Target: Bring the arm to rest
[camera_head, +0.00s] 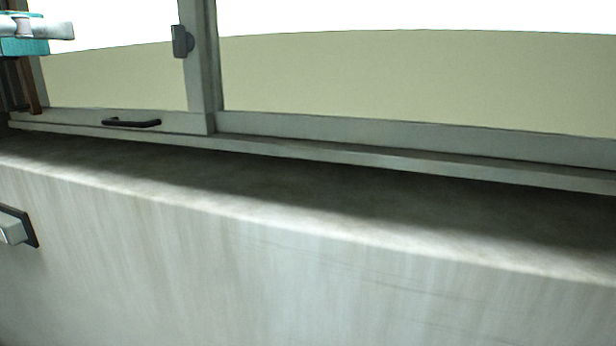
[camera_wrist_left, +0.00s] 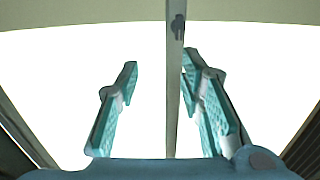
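My left gripper (camera_head: 45,34) shows at the top left edge of the head view, in teal and grey, cut off by the frame. It is raised in front of the left window post. In the left wrist view its two teal fingers (camera_wrist_left: 158,64) stand wide apart with nothing between them. Behind them are the bright window and a thin upright frame bar. My right gripper shows in neither view.
A window (camera_head: 410,85) with a grey frame (camera_head: 203,60) and a dark handle (camera_head: 131,122) stands behind. Below it a bare sill (camera_head: 300,185) tops a pale wall (camera_head: 250,280). A small wall fitting (camera_head: 16,228) sits at the left.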

